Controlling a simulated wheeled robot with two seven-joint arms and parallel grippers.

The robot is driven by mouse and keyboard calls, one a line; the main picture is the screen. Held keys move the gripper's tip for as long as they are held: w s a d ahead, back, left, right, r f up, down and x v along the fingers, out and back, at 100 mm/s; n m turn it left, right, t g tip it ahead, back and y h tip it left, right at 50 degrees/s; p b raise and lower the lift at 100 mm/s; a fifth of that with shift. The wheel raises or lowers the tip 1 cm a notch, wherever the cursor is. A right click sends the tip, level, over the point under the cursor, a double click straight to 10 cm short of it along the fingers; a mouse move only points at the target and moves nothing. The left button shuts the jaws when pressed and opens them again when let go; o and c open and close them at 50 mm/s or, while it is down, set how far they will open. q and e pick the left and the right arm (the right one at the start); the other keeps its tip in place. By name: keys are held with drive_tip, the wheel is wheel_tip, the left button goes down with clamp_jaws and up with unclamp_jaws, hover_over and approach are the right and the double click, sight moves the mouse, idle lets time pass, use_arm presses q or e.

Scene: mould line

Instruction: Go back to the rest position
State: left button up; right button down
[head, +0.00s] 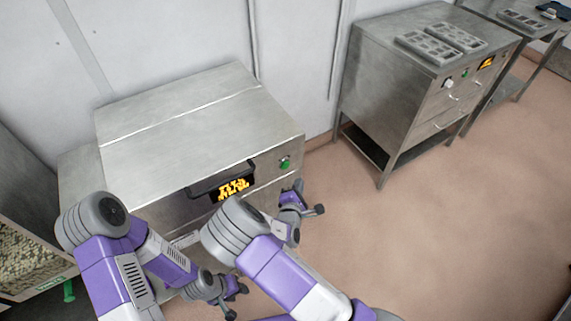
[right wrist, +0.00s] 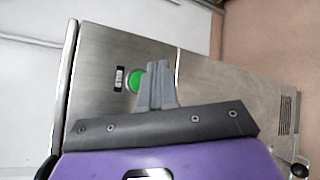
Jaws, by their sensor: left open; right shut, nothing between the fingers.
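My right gripper (head: 315,210) is in front of the right part of the steel machine (head: 190,120) in the head view. In the right wrist view the right gripper's grey fingers (right wrist: 160,70) are together and empty. They overlap the right edge of the round green button (right wrist: 134,80) in the picture; whether they touch it I cannot tell. The green button also shows in the head view (head: 285,162), above and left of the gripper. My left gripper (head: 237,301) is low in front of the machine, open and seemingly empty.
The machine has a lit yellow display (head: 233,188) and a dark handle. A steel cabinet (head: 395,85) with grey mould trays (head: 440,43) on top stands at the back right. A bin of pale pellets (head: 25,262) is at the left. The floor (head: 440,230) at the right is clear.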

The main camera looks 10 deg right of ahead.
drive_tip(key=s+d+f+m+g+y, duration=0.3)
drive_tip(key=s+f+m+g, duration=0.55)
drive_tip(key=s+f, duration=0.5)
drive_tip(key=s+a+m+g+y, duration=0.5)
drive_tip(key=s+a+m+y, duration=0.2)
drive_tip(key=s+m, duration=0.5)
drive_tip(key=shift+s+a+f+m, duration=0.2)
drive_tip(key=shift+s+a+m, duration=0.2)
drive_tip(key=shift+a+m, duration=0.55)
